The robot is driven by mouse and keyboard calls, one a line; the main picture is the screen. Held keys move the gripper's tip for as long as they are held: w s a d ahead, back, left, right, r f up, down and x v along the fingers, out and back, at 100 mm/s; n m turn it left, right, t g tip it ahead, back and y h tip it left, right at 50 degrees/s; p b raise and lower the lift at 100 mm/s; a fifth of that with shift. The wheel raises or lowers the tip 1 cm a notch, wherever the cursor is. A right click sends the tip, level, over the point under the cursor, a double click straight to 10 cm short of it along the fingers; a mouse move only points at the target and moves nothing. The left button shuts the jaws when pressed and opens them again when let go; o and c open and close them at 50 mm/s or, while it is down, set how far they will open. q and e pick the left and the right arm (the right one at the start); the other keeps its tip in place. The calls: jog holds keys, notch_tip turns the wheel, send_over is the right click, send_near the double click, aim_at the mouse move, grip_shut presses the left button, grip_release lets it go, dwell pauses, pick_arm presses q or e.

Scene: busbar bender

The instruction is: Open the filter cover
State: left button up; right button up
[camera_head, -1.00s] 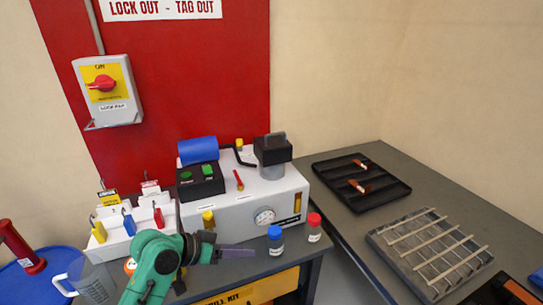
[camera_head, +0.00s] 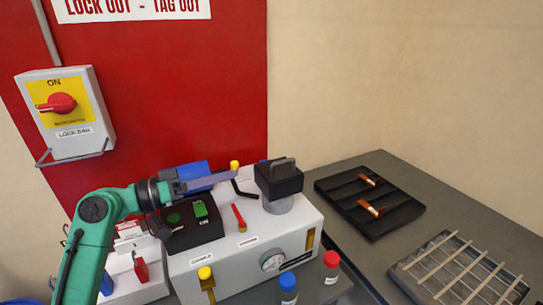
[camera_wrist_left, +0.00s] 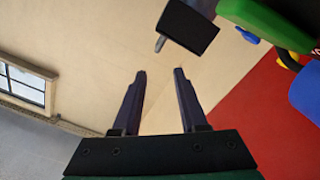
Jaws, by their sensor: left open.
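The likely filter cover is a black square cap (camera_head: 279,181) with a raised handle, seated on a pale round body at the right of the white machine (camera_head: 240,250). My left gripper (camera_head: 235,177) is raised above the machine's back left part, its fingers pointing right toward the cap, apart from it. In the left wrist view the two fingers (camera_wrist_left: 160,73) are spread with nothing between them. A dark block (camera_wrist_left: 187,27) beyond them looks like the cap; its top is cut off by the frame edge. My right gripper is not in view.
A black button box (camera_head: 192,224), a bent black lever (camera_head: 245,191) and a red handle (camera_head: 239,217) sit on the machine near my left arm. Blue (camera_head: 288,285) and red-capped (camera_head: 331,266) bottles stand in front. A black tray (camera_head: 370,195) lies right. A red switch (camera_head: 57,104) is on the wall.

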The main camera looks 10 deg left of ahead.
pick_arm(q)
jog(key=p, duration=0.3)
send_near(279, 163)
jog(key=x, duration=0.2)
jog(key=p+x, duration=0.2)
jog(key=x, duration=0.5)
jog(key=shift+w+d, duration=0.1)
jog(key=shift+w, duration=0.3)
jog(key=shift+w+d+f, duration=0.15)
jog(key=shift+d, duration=0.2)
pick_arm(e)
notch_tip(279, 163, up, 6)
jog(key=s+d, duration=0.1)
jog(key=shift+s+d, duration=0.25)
pick_arm(q)
jog(key=shift+a, duration=0.1)
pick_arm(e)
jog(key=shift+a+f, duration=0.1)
pick_arm(q)
jog(key=shift+w, duration=0.1)
grip_shut()
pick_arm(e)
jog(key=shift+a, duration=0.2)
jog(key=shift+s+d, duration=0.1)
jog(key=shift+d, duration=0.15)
